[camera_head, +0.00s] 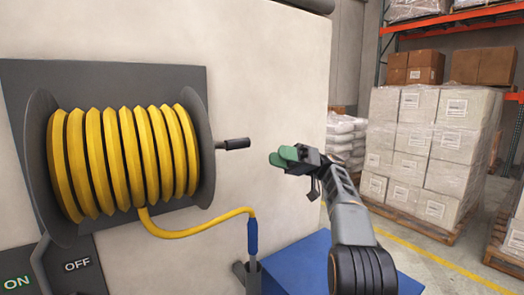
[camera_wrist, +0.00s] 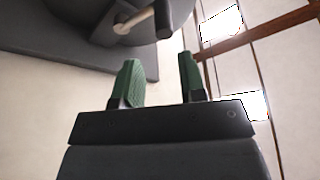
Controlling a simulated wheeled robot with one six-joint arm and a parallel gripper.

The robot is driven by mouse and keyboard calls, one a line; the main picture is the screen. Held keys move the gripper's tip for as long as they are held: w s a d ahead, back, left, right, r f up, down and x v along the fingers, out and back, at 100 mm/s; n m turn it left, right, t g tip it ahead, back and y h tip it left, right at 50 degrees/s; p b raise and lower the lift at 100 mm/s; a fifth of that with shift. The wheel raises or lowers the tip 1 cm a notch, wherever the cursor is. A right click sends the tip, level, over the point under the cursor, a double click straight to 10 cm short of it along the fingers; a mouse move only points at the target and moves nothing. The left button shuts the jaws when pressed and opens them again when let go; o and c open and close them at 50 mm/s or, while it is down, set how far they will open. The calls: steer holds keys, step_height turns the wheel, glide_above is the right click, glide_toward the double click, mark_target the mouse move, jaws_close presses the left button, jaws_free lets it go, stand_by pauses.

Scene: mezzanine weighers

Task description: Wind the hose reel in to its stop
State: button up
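The hose reel (camera_head: 204,130) is mounted on a grey plate on a pale wall, with yellow hose (camera_head: 125,155) wound on its drum. A dark crank handle (camera_head: 233,144) sticks out from its right flange; it also shows in the wrist view (camera_wrist: 163,18). A length of hose hangs from the drum's underside and runs right to a blue nozzle end (camera_head: 252,237) in a grey holder. My gripper (camera_head: 284,157), with green fingers, is right of the handle and apart from it. In the wrist view the gripper (camera_wrist: 160,80) is open, with nothing between the fingers.
An ON/OFF panel (camera_head: 78,282) with a grey lever sits below the reel at left. A blue surface (camera_head: 300,262) lies under my arm. Stacked white cartons (camera_head: 430,150) on a pallet and orange racking stand at right. The space between gripper and handle is clear.

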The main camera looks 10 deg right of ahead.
steer(key=shift+b+v, duration=0.5)
steer(key=shift+v, duration=0.6)
